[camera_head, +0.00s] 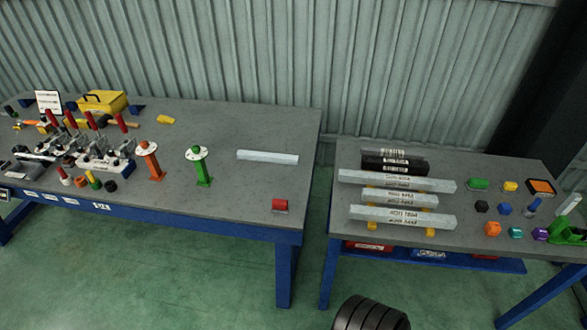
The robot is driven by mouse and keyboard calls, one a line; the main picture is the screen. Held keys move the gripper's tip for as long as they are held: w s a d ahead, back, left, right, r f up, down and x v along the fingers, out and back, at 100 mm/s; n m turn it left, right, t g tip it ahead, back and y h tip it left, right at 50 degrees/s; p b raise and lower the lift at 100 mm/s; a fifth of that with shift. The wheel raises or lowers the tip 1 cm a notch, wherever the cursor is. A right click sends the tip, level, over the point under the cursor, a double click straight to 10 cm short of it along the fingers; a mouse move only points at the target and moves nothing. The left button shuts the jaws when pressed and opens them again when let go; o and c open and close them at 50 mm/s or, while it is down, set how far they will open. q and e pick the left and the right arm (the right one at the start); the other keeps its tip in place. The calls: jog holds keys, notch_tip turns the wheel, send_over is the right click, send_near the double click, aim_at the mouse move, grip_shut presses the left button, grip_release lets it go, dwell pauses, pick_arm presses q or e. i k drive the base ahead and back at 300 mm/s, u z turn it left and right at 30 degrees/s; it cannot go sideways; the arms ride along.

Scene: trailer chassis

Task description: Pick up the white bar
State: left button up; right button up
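A single plain white bar (267,156) lies flat on the left table, near its right end and towards the back. Further white bars rest side by side on the right table: a long one at the back (398,181), a shorter one in the middle (400,199) and a long one at the front (402,217). Dark lettering shows on them, and small yellow supports (372,226) show beneath.
The left table (225,220) and right table (350,154) stand apart with a floor gap between. An orange post (152,162), a green post (202,168) and a red block (280,205) stand near the left bar. Black bars (394,163) and small coloured parts occupy the right table.

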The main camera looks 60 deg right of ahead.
aim_at(242, 155)
jog(key=u, duration=0.05)
jog(key=k, duration=0.2)
jog(key=z, duration=0.9)
